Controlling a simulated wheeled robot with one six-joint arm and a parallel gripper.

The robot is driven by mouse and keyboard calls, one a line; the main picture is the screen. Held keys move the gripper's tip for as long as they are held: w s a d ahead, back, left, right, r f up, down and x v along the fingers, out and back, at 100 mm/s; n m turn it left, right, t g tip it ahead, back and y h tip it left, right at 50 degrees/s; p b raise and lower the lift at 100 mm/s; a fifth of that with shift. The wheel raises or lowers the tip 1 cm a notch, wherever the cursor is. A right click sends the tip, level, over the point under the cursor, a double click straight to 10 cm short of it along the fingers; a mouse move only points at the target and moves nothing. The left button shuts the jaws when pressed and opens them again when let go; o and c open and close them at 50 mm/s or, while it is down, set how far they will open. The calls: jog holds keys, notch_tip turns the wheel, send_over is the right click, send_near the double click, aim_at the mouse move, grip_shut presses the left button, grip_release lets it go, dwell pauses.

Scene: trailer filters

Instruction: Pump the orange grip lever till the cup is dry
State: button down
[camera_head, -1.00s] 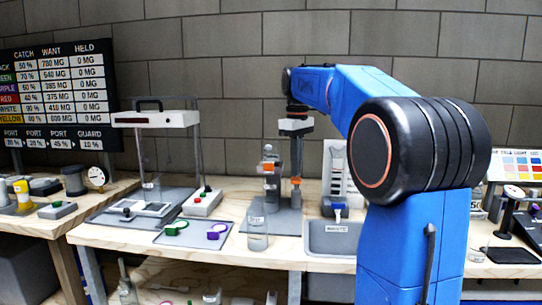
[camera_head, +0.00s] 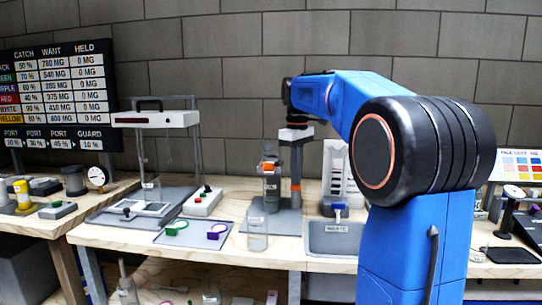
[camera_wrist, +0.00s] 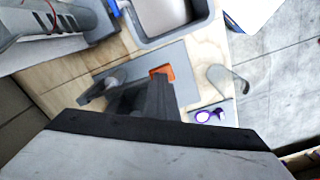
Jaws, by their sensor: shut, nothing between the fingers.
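A clear jar (camera_head: 257,235) stands in front of the base and shows in the wrist view (camera_wrist: 228,80). I cannot make out liquid or which vessel is the cup.
A grey sink (camera_head: 318,250) is right of the stand. A grey mat (camera_head: 190,238) with green and purple rings lies left. A white box (camera_head: 203,203) with red and green buttons and a tall frame (camera_head: 195,150) stand further left. My blue arm covers the right side.

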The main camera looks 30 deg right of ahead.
jog(key=shift+f, duration=1.55)
jog(key=shift+r, duration=3.05)
jog(key=shift+f, duration=0.15)
dwell(0.8)
jog(key=shift+r, duration=0.2)
dwell(0.9)
notch_tip(320, 180, up, 5)
jog(key=shift+f, duration=0.1)
dwell(0.5)
dwell(0.4)
